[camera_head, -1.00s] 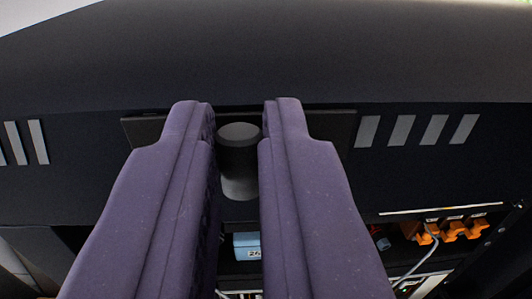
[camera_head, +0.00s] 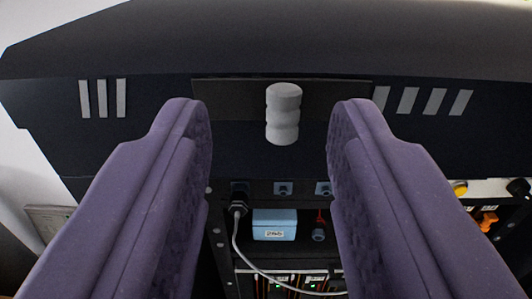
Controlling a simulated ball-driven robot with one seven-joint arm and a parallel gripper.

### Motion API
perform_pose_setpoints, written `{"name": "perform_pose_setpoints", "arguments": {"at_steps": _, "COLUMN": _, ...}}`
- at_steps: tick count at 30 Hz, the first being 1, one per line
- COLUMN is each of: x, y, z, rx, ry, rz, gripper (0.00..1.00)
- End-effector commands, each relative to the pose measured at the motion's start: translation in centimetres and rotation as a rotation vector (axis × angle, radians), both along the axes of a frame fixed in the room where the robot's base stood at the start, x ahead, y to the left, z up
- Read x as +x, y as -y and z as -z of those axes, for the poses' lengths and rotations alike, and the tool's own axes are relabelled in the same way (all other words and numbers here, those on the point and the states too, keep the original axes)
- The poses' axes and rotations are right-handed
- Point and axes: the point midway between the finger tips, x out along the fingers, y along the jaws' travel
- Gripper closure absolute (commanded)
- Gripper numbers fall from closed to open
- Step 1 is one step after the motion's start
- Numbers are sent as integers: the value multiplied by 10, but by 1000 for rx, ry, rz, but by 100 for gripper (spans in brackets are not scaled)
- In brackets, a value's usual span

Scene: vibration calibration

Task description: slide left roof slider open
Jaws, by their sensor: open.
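The roof slider shows as a dark flat plate (camera_head: 230,98) set in the black roof panel. The knob shows between the fingertips with clear gaps on both sides, closer to the right finger. Neither finger appears to touch it. The right finger hides part of the panel beside the plate.
Pale slanted stripes flank the plate on the left (camera_head: 103,98) and right (camera_head: 432,101). Below the panel is a rack with a blue box (camera_head: 274,225) marked with a label, a grey cable (camera_head: 238,240), a yellow button (camera_head: 460,188) and orange connectors (camera_head: 488,221).

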Motion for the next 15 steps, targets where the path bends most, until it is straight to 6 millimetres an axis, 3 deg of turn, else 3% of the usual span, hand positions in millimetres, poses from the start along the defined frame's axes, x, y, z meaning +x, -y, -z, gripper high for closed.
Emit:
{"name": "perform_pose_setpoints", "arguments": {"at_steps": 6, "x": -35, "y": -1, "z": 3, "rx": 1, "ry": 2, "rz": -2, "gripper": 57}}
{"name": "perform_pose_setpoints", "arguments": {"at_steps": 15, "x": -43, "y": -1, "z": 2, "rx": 1, "ry": -1, "rz": -1, "gripper": 57}}
